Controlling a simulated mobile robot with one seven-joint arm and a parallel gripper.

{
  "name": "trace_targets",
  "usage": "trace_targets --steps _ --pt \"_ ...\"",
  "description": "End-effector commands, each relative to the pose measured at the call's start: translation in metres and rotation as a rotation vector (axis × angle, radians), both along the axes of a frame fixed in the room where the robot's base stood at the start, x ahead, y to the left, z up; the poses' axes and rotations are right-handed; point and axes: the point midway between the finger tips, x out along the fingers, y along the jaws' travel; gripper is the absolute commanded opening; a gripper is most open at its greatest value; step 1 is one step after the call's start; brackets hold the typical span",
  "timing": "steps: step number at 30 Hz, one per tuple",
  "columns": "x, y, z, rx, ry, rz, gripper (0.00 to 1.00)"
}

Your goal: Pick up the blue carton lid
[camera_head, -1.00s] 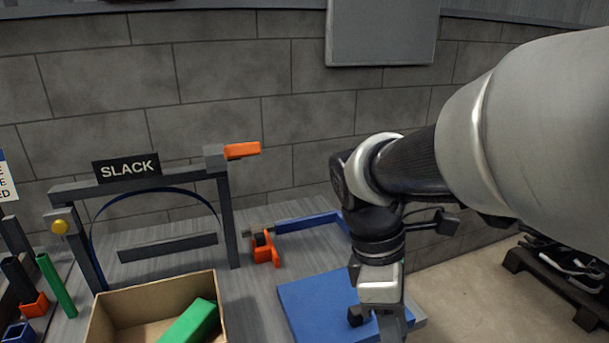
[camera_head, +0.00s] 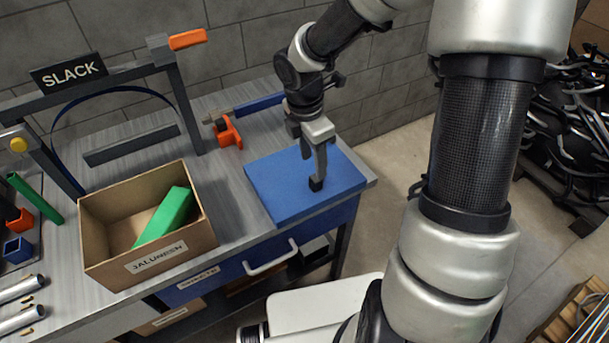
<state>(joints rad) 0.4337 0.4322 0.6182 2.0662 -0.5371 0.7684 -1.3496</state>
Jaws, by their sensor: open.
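The blue carton lid (camera_head: 270,190) looks like a flat blue slab. It lies on the grey workbench near its right end, by the front edge. My gripper (camera_head: 315,178) points down over the right half of the lid. It is open, with nothing seen between its fingers. The fingers are seen nearly in line, and a dark fingertip appears at or just above the lid's top. I cannot tell whether it touches. The wrist and fingers hide a small part of the lid's back right.
An open cardboard box (camera_head: 165,262) holding a green block (camera_head: 165,216) stands left of the lid. An orange clamp (camera_head: 229,132) and a blue bar (camera_head: 258,104) lie behind it. The SLACK frame (camera_head: 180,95) rises at the back left. Floor is clear beyond the bench's right end.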

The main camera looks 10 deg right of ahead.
Motion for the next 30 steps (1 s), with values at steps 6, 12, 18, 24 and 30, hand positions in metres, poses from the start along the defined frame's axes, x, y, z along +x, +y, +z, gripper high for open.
trace_targets --steps 6,12,18,24,30 --pt "0.001 -0.003 -0.031 0.000 0.001 -0.001 0.45" --pt "0.003 -0.006 -0.046 0.001 0.002 -0.002 0.45" --pt "0.008 -0.010 -0.076 0.001 0.003 -0.001 0.45" --pt "0.009 -0.012 -0.085 0.000 0.001 -0.001 0.45" --pt "0.009 -0.012 -0.085 0.000 0.001 -0.001 0.40"
